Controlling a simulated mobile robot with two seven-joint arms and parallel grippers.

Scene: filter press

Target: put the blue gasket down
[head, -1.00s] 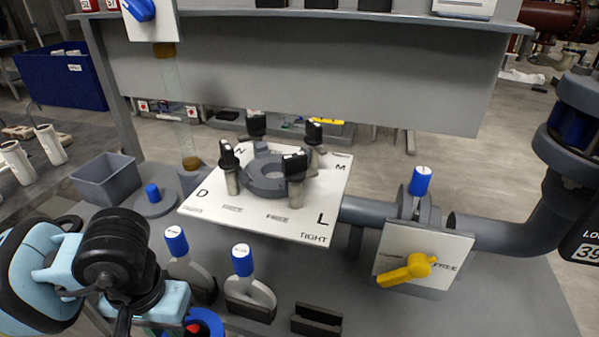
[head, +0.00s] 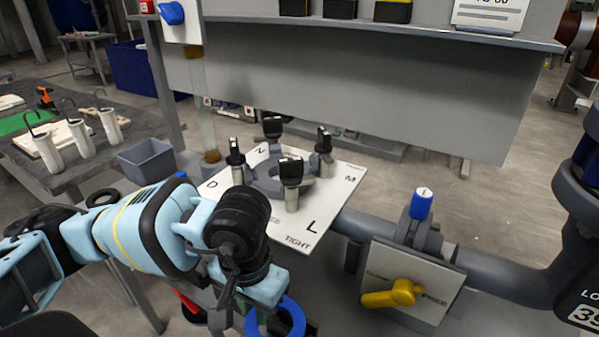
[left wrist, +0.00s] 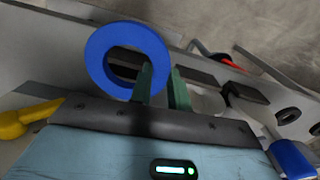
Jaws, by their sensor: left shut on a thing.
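The blue gasket (head: 296,314) is a flat ring at the bottom middle of the head view, its lower edge cut off by the frame. My left gripper (head: 242,302) is shut on its rim. In the left wrist view the gasket (left wrist: 98,62) stands out beyond the green fingers of my left gripper (left wrist: 163,84), which pinch its edge. The gasket is held in front of the white plate, near the bench's front side; whether it touches anything below is hard to tell. My right gripper is not in view.
A white plate (head: 325,212) marked D, N, M and L carries several black-topped posts around a grey flange (head: 262,177). Right of it are a yellow handle (head: 392,295) and a blue-capped valve (head: 421,204) on a pipe. A grey bin (head: 147,162) stands at left. A shelf overhangs behind.

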